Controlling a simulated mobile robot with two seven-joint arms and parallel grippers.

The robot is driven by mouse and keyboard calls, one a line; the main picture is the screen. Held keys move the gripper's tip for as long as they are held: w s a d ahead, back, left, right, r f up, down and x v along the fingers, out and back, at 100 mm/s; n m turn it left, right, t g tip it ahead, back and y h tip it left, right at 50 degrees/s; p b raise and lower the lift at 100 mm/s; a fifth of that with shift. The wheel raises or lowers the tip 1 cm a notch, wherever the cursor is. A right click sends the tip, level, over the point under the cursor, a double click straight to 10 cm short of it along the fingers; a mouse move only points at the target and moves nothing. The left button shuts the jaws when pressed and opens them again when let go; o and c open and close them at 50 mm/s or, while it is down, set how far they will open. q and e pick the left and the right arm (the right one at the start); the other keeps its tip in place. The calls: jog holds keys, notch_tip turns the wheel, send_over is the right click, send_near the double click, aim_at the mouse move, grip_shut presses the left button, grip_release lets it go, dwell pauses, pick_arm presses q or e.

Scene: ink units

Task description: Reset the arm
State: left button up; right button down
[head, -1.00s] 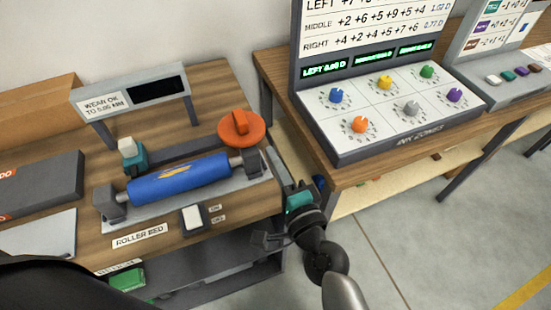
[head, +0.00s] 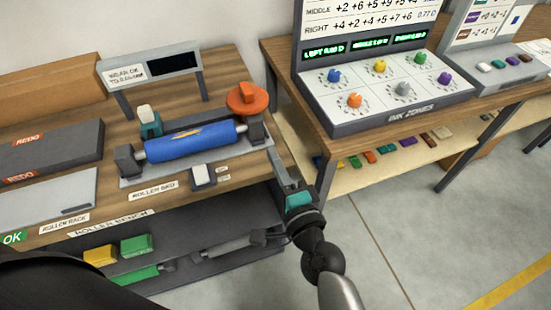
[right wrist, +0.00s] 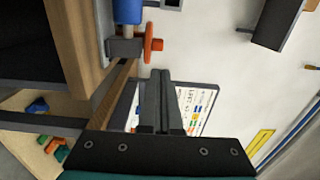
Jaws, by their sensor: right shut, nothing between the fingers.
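My right gripper (head: 283,170) is in the gap between the roller bench and the ink console table, near the bench's right edge. It is shut and empty; in the right wrist view its fingers (right wrist: 161,82) lie together. It touches nothing that I can make out. My left gripper is not in view. The blue roller (head: 190,141) lies in the roller bed on the bench, left of my right gripper. The orange knob (head: 246,98) is at the bed's right end and also shows in the right wrist view (right wrist: 152,43).
The ink console (head: 385,95) stands on the right table, with several coloured blocks on the shelf (head: 375,172) below. Green and yellow blocks (head: 137,245) and rollers sit under the bench. A REDO box (head: 50,152) is at the left. The floor (head: 430,235) at front right is clear.

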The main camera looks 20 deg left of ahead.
dwell(0.3)
jog(key=s+d+f+n+g+h, duration=0.25)
jog(key=d+f, duration=0.25)
jog(key=f, duration=0.5)
jog(key=s+d+f+n+g+h, duration=0.2)
jog(key=s+d+f, duration=0.15)
jog(key=f, duration=0.75)
jog(key=s+d+f+n+g+h, duration=0.25)
jog(key=d+f, duration=0.35)
jog(key=f, duration=0.4)
jog(key=s+d+f+n+g+h, duration=0.1)
jog(key=s+d+f, duration=0.3)
jog(key=s, duration=0.4)
jog(key=s+d+f+n+g+h, duration=0.2)
jog(key=s+d+f+n+g, duration=0.1)
jog(key=s+d+f, duration=0.2)
jog(key=s+d+f+n+g+h, duration=0.1)
jog(key=s+d+f, duration=0.4)
jog(key=s, duration=0.7)
jog(key=d+g+b, duration=0.1)
jog(key=d, duration=0.1)
jog(key=shift+d+f+n, duration=0.25)
jog(key=shift+d+n, duration=0.1)
jog(key=shift+n, duration=0.05)
